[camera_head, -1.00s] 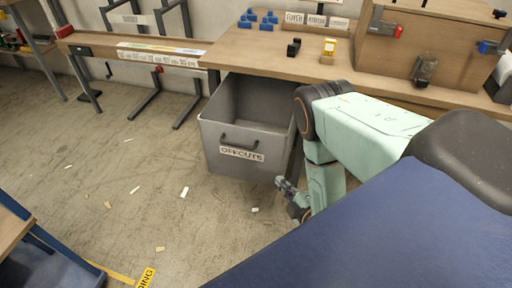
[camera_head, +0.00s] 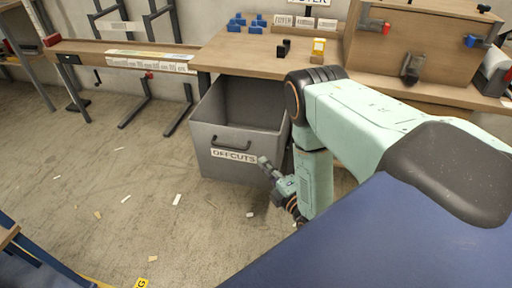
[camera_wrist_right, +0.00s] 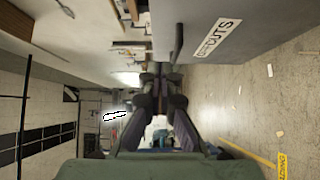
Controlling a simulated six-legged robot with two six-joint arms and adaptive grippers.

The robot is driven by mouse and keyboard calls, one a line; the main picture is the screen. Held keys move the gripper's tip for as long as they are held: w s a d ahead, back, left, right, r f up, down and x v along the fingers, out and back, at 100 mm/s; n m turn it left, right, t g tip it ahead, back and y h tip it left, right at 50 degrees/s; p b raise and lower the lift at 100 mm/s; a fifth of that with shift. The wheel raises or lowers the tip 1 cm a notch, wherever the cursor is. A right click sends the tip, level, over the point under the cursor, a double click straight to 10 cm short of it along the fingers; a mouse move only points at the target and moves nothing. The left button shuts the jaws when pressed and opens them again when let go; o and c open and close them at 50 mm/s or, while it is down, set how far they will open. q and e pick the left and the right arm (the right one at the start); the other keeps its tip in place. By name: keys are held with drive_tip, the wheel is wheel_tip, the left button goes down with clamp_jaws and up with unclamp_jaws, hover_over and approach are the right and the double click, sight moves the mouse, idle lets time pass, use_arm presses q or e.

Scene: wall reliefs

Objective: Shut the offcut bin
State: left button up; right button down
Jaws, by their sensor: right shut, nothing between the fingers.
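The offcut bin (camera_head: 238,140) is a grey open-topped box under the workbench, pulled out past the bench's front edge. Its front carries a dark bar handle (camera_head: 231,143) and an "OFFCUTS" label (camera_head: 234,156). In the right wrist view the bin front (camera_wrist_right: 235,30) fills the upper right, with the handle (camera_wrist_right: 178,45) beside the label. My right gripper (camera_head: 266,164) is shut and empty, in front of the bin's lower right front and apparently apart from it. Its fingers (camera_wrist_right: 160,78) show shut in the wrist view. My left gripper is not in view.
The workbench (camera_head: 240,60) stands behind and above the bin, with blue blocks (camera_head: 250,24) and a yellow item (camera_head: 318,48) on it. Small offcuts (camera_head: 177,199) lie scattered on the floor. The floor left of the bin is mostly open.

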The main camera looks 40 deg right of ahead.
drive_tip(key=b, duration=0.2)
approach(250, 134)
drive_tip(key=w+a, duration=0.3)
drive_tip(key=shift+w+d+b, duration=0.7)
drive_tip(key=shift+w+d, duration=0.8)
drive_tip(key=shift+d, duration=0.2)
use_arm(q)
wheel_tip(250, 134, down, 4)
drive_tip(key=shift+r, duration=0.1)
use_arm(e)
drive_tip(key=shift+d, duration=0.1)
